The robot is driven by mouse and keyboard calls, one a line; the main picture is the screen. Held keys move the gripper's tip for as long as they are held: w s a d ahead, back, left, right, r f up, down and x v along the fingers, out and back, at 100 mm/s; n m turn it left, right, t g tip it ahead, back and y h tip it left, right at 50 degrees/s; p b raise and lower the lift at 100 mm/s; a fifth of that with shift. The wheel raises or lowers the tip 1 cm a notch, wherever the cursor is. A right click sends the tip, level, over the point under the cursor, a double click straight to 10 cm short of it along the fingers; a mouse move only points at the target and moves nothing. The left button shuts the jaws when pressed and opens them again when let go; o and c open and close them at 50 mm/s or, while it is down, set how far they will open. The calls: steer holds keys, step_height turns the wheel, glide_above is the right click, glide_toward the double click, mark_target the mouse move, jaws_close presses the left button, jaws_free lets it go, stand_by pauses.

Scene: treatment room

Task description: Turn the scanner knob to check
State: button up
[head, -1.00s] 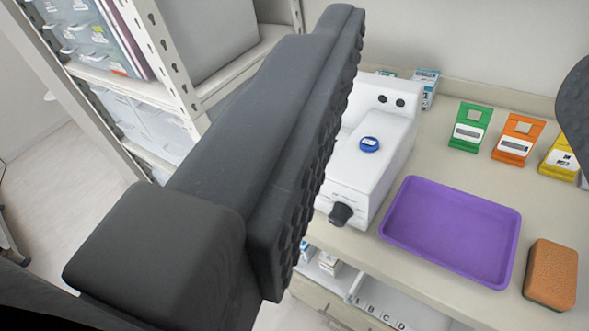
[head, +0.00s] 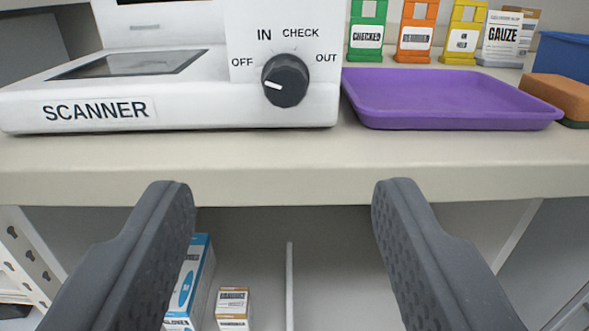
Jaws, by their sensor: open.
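The white scanner (head: 190,105) stands on the counter at the upper left, with its name on the front. Its round black knob (head: 286,80) is at the right of its front face. The labels OFF, IN, CHECK and OUT run around the knob from left to right. The knob's white mark points left and slightly down, nearest OFF. My gripper (head: 285,188) is open and empty. Its two fingers are wide apart, and in the picture their tips lie below the knob, in front of the counter edge. Nothing touches the knob.
A purple tray (head: 450,118) sits right of the scanner, with an orange-brown sponge (head: 562,95) beyond it. Green (head: 367,30), orange (head: 415,30) and yellow (head: 463,30) holders stand behind. The counter edge (head: 300,185) crosses the view, above a shelf with boxes (head: 233,308).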

mark_target(285, 87)
steer(key=w+b, duration=0.1)
steer(key=w, duration=1.1)
steer(key=shift+w, duration=0.2)
steer(key=shift+w+f, duration=0.15)
steer(key=shift+w, duration=0.5)
steer(key=c, duration=1)
steer(key=shift+o, duration=0.2)
